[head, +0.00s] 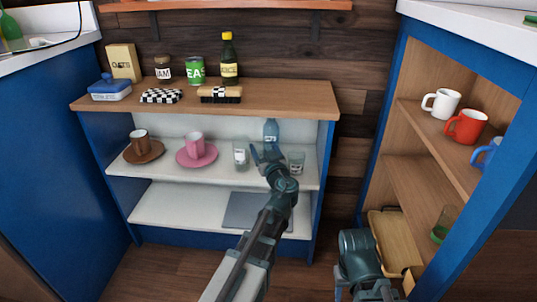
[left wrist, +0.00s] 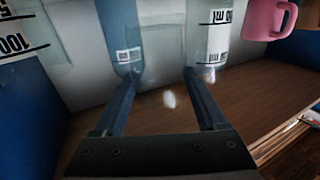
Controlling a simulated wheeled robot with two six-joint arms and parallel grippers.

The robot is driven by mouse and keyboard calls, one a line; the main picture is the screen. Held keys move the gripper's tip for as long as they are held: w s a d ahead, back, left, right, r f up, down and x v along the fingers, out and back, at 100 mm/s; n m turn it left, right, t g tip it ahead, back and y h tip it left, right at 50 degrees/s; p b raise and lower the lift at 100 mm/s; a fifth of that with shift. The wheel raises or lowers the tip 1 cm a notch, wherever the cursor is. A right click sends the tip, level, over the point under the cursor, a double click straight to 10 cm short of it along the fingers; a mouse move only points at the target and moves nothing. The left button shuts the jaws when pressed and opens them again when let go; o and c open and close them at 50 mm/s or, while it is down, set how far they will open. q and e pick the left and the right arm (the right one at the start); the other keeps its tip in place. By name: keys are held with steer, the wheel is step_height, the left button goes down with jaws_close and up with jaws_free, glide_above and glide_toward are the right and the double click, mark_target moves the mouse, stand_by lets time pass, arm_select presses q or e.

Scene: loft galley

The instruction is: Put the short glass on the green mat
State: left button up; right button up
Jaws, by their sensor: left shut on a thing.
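My left gripper (head: 266,152) reaches into the blue cabinet at the upper white shelf, between two clear labelled glasses. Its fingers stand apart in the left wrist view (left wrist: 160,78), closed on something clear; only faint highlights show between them. I take it for the short glass, but its outline is hard to see. One labelled glass (head: 240,156) stands left of the gripper, the other (head: 297,163) right of it. A sliver of green at the top right corner, on the white counter, may be the green mat (head: 530,19). My right arm shows low at right; its fingers are not visible.
A blue bottle (head: 270,131) stands behind the gripper. A pink mug (head: 195,145) and a brown mug (head: 140,141) sit on saucers at left. The wooden top (head: 290,96) lies above. The right-hand cabinet holds several mugs and a green glass (head: 445,222).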

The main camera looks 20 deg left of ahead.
mark_target(268, 146)
arm_select(q)
steer(key=w, duration=0.3)
steer(key=shift+d+f, duration=0.15)
steer(key=shift+d, duration=0.05)
steer(key=f+b, duration=0.3)
steer(key=shift+s+f+b, duration=0.2)
steer(key=shift+b, duration=0.2)
steer(key=shift+f, duration=0.2)
steer(key=o, duration=1.4)
steer(key=shift+r, duration=0.1)
steer(key=shift+r, duration=0.25)
steer(key=v, duration=1.2)
steer(key=shift+f, duration=0.15)
